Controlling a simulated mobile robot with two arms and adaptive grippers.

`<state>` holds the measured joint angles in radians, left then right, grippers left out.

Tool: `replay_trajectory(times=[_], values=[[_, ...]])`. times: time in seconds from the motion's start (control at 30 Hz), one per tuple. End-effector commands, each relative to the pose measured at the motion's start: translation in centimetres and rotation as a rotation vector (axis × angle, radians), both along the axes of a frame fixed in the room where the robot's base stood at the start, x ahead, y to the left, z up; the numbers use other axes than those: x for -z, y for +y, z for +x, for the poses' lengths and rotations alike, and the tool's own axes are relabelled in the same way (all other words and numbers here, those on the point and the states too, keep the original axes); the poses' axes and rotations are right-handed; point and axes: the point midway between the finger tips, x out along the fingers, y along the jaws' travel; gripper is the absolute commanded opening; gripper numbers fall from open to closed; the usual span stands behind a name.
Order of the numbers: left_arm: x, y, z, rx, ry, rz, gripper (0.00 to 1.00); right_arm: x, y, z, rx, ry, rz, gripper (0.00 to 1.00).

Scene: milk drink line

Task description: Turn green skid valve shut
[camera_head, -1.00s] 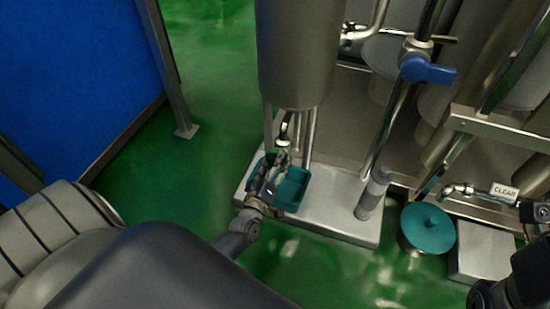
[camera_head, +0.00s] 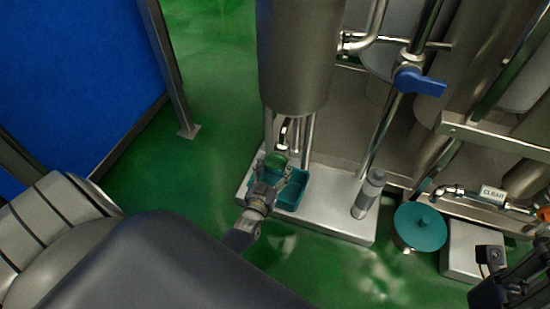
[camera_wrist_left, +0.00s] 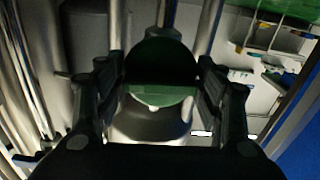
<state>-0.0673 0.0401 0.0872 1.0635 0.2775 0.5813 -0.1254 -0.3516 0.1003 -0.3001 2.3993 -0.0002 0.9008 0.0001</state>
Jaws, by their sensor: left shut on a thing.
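The green skid valve's handle (camera_head: 276,160) shows as a rounded green piece below the steel tank, at the tip of my left gripper. In the left wrist view the green handle (camera_wrist_left: 160,78) fills the space between the two fingers. My left gripper (camera_head: 268,176) is shut on it; the fingers (camera_wrist_left: 160,92) stand on either side. The valve body under the handle is mostly hidden. Part of my right arm's end (camera_head: 498,285) shows at the lower right; its fingers are not clear.
A teal tray (camera_head: 293,190) sits on the steel skid base (camera_head: 335,212) right beside the gripper. The tank (camera_head: 295,55) hangs close above. A blue-handled valve (camera_head: 420,83), a teal-lidded pot (camera_head: 420,226) and a "CLEAR" tag (camera_head: 492,193) are farther right. Green floor is open at left.

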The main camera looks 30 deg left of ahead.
Motion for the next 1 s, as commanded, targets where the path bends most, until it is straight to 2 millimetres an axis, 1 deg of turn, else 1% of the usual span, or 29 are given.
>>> replay_trajectory(times=[0.03, 0.3, 0.7, 0.73, 0.77, 0.8, 1.0], values=[[-0.22, 0.06, 0.15, -0.001, 0.001, 0.018, 0.39, -0.17, 0.01, 0.00, 0.000, 0.000, 0.000, 0.31], [-0.16, 0.04, 0.18, 0.000, 0.015, 0.071, 0.40, -0.34, 0.02, 0.00, 0.000, 0.000, 0.000, 0.31], [-0.17, 0.06, 0.19, 0.000, 0.016, 0.080, 0.40, -0.35, 0.02, 0.01, 0.000, 0.000, 0.000, 0.31], [-0.17, 0.06, 0.19, 0.001, 0.016, 0.080, 0.66, -0.36, 0.02, 0.00, 0.000, 0.000, 0.000, 0.31], [-0.17, 0.06, 0.19, 0.000, 0.016, 0.080, 0.72, -0.36, 0.02, 0.00, 0.000, 0.000, 0.000, 0.31], [-0.17, 0.06, 0.19, 0.000, 0.016, 0.079, 0.77, -0.36, 0.01, 0.00, 0.000, 0.000, 0.000, 0.31], [-0.08, 0.04, 0.09, 0.000, 0.017, 0.077, 0.77, -0.37, 0.00, -0.01, 0.000, 0.000, 0.000, 0.31]])
